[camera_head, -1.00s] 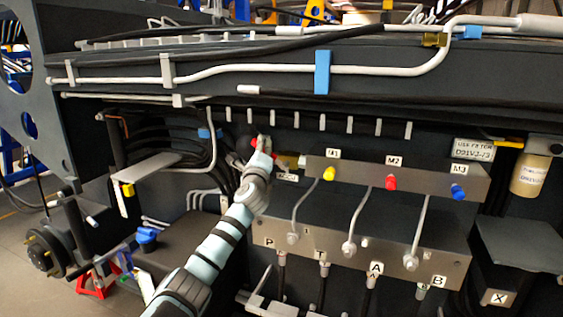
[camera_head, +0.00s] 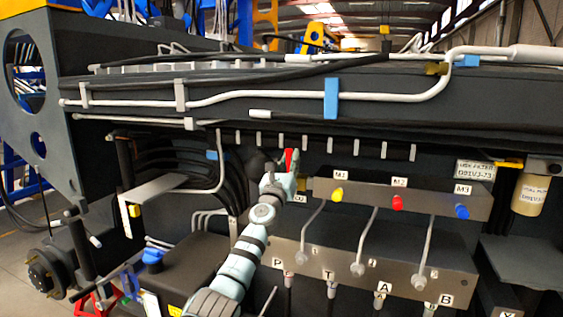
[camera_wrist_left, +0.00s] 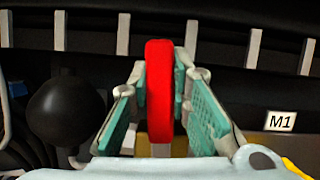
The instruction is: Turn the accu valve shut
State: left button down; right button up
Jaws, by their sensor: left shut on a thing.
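The accu valve's red lever handle (camera_head: 289,160) stands upright at the left end of the manifold in the head view. In the left wrist view the red handle (camera_wrist_left: 160,92) rises vertically between the green finger pads. My left gripper (camera_head: 281,177) is shut on this handle. A brass-coloured valve body shows below and beside the fingers, mostly hidden. The label beside it is partly covered by my gripper. A black round accumulator (camera_wrist_left: 66,110) sits just left of the handle. My right gripper is not in view.
The grey manifold (camera_head: 420,195) with M1, M2 and M3 caps lies right of the valve. Below it is a port block (camera_head: 395,272) with bent pipes. A bracket plate (camera_head: 155,185) and black hoses are on the left. A frame beam runs above.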

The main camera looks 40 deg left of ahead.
pick_arm(q)
jog(key=shift+w+d+r+m+t+h, duration=0.15)
jog(key=shift+d+m+t+h, duration=0.25)
jog(key=shift+m, duration=0.5)
jog(key=c, duration=1.7)
grip_release()
jog(key=shift+o, duration=1.2)
jog(key=shift+w+d, duration=0.1)
